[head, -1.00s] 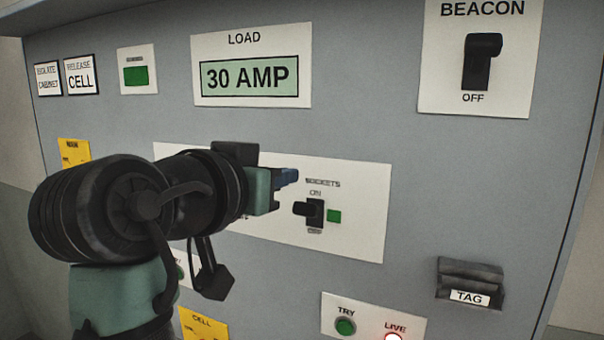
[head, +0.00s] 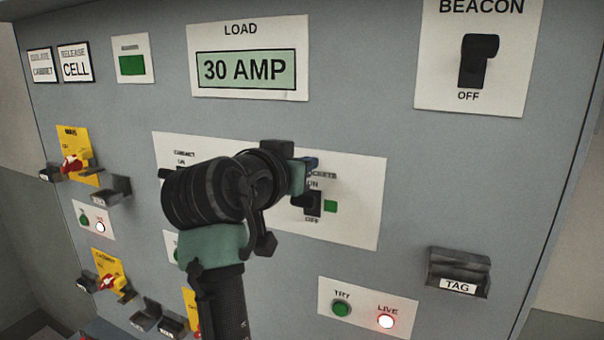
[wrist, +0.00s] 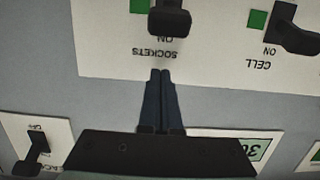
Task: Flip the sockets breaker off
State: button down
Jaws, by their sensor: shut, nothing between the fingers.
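The sockets breaker (head: 313,204) is a black lever on a white plate, with ON above it, OFF below it and a green square (head: 330,206) to its right. In the upside-down wrist view its lever (wrist: 170,20) stands out beside the ON mark, with the SOCKETS label (wrist: 155,53) nearer my fingers. My gripper (head: 313,163) is just above the breaker, partly covering the label in the head view. Its two dark blue fingers (wrist: 160,72) are together and empty, with their tips below the label in the wrist view, apart from the lever.
The cell breaker (wrist: 292,30) is beside the sockets breaker in the wrist view; my arm hides it in the head view. The beacon switch (head: 477,62) is up right, and the load display (head: 247,70) is above. A TAG holder (head: 458,272) juts out lower right.

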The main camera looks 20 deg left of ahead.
aim_at(306, 202)
jog(key=shift+s+f+p, duration=0.15)
jog(key=shift+f+p, duration=0.15)
jog(key=shift+f, duration=0.35)
jog(key=shift+s+f+p, duration=0.15)
jog(key=shift+f+p, duration=0.1)
jog(key=shift+f, duration=0.35)
jog(key=shift+s+f, duration=0.35)
jog(key=shift+f, duration=0.15)
jog(key=shift+f, duration=0.2)
